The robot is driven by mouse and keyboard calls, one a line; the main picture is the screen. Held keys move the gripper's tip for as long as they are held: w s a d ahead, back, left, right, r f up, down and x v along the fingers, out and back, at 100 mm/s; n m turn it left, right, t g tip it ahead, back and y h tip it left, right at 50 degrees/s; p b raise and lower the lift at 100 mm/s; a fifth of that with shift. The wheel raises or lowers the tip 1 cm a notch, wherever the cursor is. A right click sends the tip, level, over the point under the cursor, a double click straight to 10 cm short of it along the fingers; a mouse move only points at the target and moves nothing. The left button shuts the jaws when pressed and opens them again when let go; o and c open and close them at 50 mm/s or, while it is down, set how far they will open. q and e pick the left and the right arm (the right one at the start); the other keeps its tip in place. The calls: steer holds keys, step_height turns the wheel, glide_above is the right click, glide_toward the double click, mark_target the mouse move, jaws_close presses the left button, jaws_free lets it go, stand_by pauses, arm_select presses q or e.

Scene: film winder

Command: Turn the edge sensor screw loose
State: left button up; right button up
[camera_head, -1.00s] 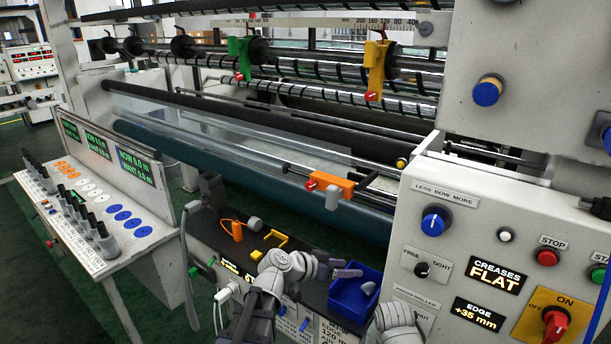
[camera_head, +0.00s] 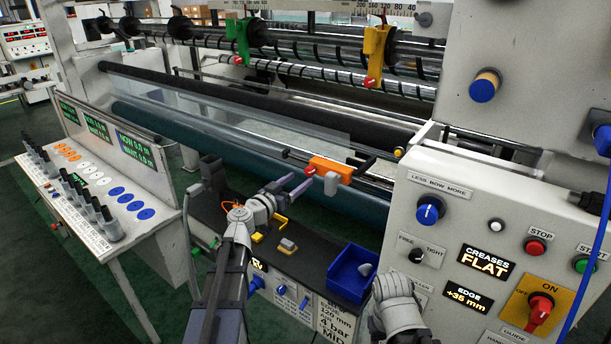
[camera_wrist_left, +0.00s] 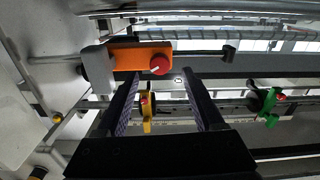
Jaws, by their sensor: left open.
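The edge sensor is an orange block (camera_head: 338,170) on a thin rail in front of the film, with a red screw (camera_head: 310,171) on its left end and a grey part below. In the left wrist view the orange block (camera_wrist_left: 132,58) lies ahead, and the red screw (camera_wrist_left: 160,64), with a white mark, sits just beyond the fingertips and between their lines. My left gripper (camera_head: 294,184) is open and empty, just left of and slightly below the screw in the head view. Whether a finger touches it is unclear. My right arm shows at the bottom, its fingers out of view.
A control panel (camera_head: 467,230) stands at right, reading EDGE +35 mm. A blue bin (camera_head: 350,275) and yellow and grey parts lie on the dark bench below. Green (camera_head: 243,40) and yellow (camera_head: 375,52) holders hang above.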

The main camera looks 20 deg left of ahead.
mark_target(308, 173)
arm_select(q)
steer(key=x, duration=0.4)
steer(key=shift+w+d, duration=0.1)
steer(key=shift+w, duration=0.2)
jaws_close()
stand_by(0.3)
